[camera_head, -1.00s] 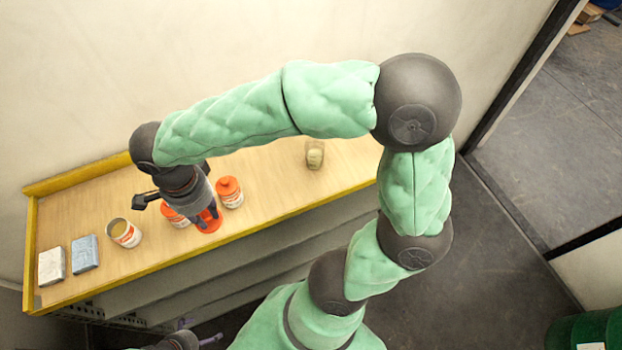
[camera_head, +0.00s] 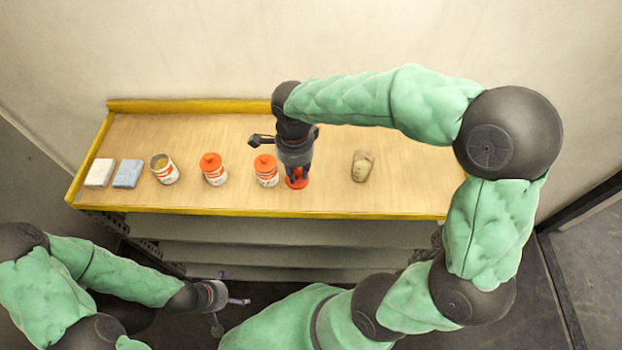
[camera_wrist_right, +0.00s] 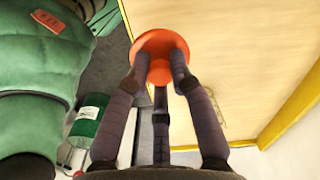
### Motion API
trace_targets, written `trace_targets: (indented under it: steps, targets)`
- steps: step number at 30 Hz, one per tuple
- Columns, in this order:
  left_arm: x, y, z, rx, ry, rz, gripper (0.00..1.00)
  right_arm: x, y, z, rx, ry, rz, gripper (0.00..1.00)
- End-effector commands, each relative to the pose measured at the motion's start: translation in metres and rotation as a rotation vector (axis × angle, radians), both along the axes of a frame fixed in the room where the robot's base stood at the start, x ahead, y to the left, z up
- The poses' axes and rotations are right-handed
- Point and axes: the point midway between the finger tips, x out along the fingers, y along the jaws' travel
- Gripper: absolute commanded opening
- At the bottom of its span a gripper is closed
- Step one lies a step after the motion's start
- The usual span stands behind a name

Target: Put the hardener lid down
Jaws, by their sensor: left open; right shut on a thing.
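My right gripper (camera_head: 297,180) is shut on the hardener lid (camera_head: 296,184), an orange disc, low over the wooden bench top, right of the cans. In the right wrist view the fingers (camera_wrist_right: 165,80) close around the knob of the lid (camera_wrist_right: 160,45). I cannot tell whether the lid touches the bench. Two white cans with orange tops, one left (camera_head: 214,176) and one beside my gripper (camera_head: 266,178), stand upright. An open can (camera_head: 165,172) with yellowish contents stands further left. My left gripper (camera_head: 232,301) is open and empty, low in front of the bench.
The bench (camera_head: 330,195) has a raised yellow edge. A white block (camera_head: 99,173) and a blue block (camera_head: 127,174) lie at its left end. A beige jar-like object (camera_head: 362,166) stands right of my right gripper. Bare bench lies between them and further right.

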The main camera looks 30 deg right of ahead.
Motion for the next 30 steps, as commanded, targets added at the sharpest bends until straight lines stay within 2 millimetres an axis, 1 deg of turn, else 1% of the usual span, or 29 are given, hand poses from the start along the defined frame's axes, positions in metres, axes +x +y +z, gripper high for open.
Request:
trace_targets:
  steps: [1, 3, 6, 9, 16, 18, 21, 24, 30]
  targets:
    - [0.0, 0.0, -0.003, 0.0, 0.0, 0.0, 1.0, 0.001, -0.007, -0.013, 0.0, 0.007, -0.004, 0.1]
    - [0.0, 0.0, -0.005, 0.0, 0.001, 0.0, 1.0, 0.003, -0.016, -0.024, 0.0, 0.006, -0.003, 0.1]
    - [0.0, 0.0, -0.007, 0.0, 0.001, 0.0, 1.0, 0.006, -0.027, -0.037, 0.0, 0.005, -0.002, 0.1]
    - [0.0, 0.0, -0.008, 0.0, 0.001, 0.0, 1.0, 0.008, -0.033, -0.045, 0.001, 0.004, -0.001, 0.1]
    - [0.0, 0.0, -0.01, 0.0, 0.001, 0.0, 1.0, 0.011, -0.041, -0.055, 0.0, 0.004, 0.0, 0.1]
    - [0.0, 0.0, -0.011, 0.0, 0.001, 0.0, 1.0, 0.011, -0.045, -0.063, 0.0, 0.005, 0.0, 0.1]
    - [0.0, 0.0, -0.014, 0.0, 0.001, 0.0, 1.0, 0.011, -0.044, -0.078, 0.0, 0.005, 0.002, 0.1]
    - [0.0, 0.0, -0.016, 0.0, 0.001, 0.0, 1.0, 0.011, -0.044, -0.087, 0.0, 0.003, 0.001, 0.1]
    - [0.0, 0.0, -0.015, 0.0, 0.001, 0.0, 1.0, 0.012, -0.043, -0.087, 0.0, 0.001, 0.001, 0.1]
